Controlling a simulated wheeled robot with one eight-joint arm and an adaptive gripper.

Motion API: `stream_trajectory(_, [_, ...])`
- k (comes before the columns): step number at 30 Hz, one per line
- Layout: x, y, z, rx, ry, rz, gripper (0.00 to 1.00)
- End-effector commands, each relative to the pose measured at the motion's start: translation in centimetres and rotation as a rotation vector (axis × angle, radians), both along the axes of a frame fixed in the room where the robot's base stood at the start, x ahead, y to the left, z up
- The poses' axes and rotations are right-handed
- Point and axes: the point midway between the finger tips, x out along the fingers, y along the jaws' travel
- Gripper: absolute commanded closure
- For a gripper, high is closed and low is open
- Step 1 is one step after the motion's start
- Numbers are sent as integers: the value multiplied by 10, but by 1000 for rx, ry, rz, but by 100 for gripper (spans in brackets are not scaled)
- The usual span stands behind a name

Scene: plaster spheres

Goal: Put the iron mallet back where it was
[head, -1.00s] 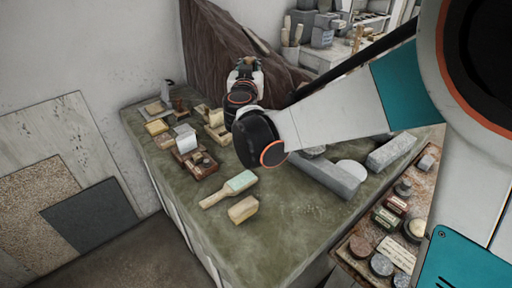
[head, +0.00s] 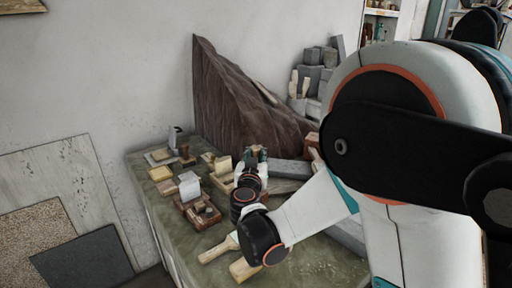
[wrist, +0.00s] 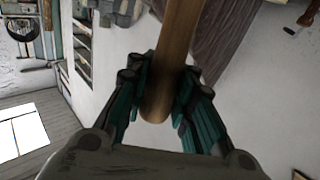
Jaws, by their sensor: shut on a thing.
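My gripper (wrist: 162,72) is shut on a round wooden handle (wrist: 178,30) in the wrist view. The handle runs up out of the top of the picture, its rounded end between the fingers. I take it for the iron mallet's handle; no iron head shows. In the head view my gripper (head: 253,156) is above the far part of the green-topped bench (head: 160,213), in front of the dark draped cloth or rock. What it holds is too small to make out there.
Several small wooden blocks and boxes (head: 202,213) stand on the bench's left side. A wooden paddle-like tool (head: 215,250) and a pale block (head: 242,270) lie near my arm. A brown rough mass (head: 235,100) rises behind the bench.

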Motion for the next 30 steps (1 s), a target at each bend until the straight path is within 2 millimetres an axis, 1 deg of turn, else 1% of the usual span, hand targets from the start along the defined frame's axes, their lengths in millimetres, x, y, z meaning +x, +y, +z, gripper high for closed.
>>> stream_trajectory(1, [0, 0, -4, -1, -1, 0, 100])
stream_trajectory(8, [0, 0, -13, -1, -1, 0, 100])
stream_trajectory(15, [0, 0, -43, -1, -1, 0, 100])
stream_trajectory(18, [0, 0, -50, -1, -1, 0, 100])
stream_trajectory(29, [0, 0, -52, -1, -1, 0, 100])
stream_trajectory(30, [0, 0, -54, 0, 0, 0, 79])
